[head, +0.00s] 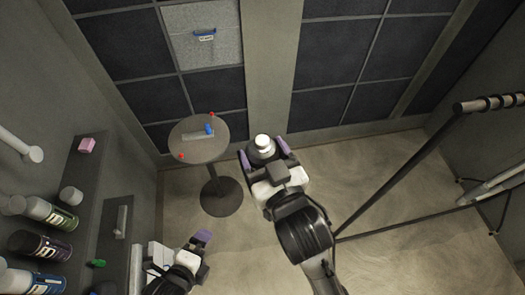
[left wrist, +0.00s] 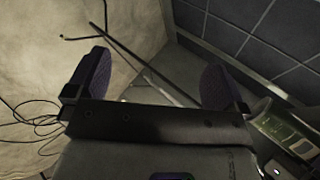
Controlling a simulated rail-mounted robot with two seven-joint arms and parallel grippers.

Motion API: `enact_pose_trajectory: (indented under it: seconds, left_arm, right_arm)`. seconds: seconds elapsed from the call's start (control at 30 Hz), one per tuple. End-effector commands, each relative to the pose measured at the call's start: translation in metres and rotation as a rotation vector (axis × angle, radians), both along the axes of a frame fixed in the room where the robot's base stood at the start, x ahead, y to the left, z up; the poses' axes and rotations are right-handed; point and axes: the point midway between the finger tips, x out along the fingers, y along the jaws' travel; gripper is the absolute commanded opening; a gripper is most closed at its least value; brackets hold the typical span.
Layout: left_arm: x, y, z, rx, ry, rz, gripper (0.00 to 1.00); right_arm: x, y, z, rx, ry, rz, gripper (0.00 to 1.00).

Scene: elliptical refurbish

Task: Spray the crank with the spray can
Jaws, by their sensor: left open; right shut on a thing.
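The crank, a flat grey bar (head: 197,135) with a blue knob (head: 209,129), lies on a small round table (head: 187,153) in the head view. My right gripper (head: 264,150) is shut on a dark spray can with a white cap (head: 262,141). It holds the can upright, to the right of the table and apart from it; the gripper hides most of the can's body. My left gripper (head: 202,248) is open and empty at the lower left, near the shelf. Its two purple fingers stand wide apart in the left wrist view (left wrist: 155,78).
Several spray cans (head: 50,213) lie or stand along the left shelf (head: 88,178), with a pink cube (head: 87,145). A dark pole frame (head: 400,170) stands at right. The floor between is clear.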

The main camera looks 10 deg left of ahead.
Motion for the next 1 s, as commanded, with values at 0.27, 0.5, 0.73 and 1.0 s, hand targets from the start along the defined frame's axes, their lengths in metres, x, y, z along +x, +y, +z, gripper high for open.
enact_pose_trajectory:
  seconds: [0.27, 0.5, 0.73, 1.0]
  left_arm:
    - [-0.035, 0.022, -0.031, -0.412, 0.338, 0.579, 0.99]
    - [-0.060, 0.022, -0.043, -0.632, 0.487, 1.014, 0.99]
    - [-0.067, 0.023, -0.046, -0.745, 0.505, 1.249, 0.99]
    - [-0.067, 0.023, -0.046, -0.792, 0.496, 1.315, 0.99]
  right_arm:
    - [0.000, 0.000, 0.001, 0.002, -0.002, 0.000, 0.33]
    - [0.000, 0.000, 0.001, 0.002, -0.002, 0.000, 0.33]
    - [0.000, 0.000, 0.001, 0.002, -0.002, 0.000, 0.33]
    - [0.000, 0.000, 0.001, 0.002, -0.002, 0.000, 0.33]
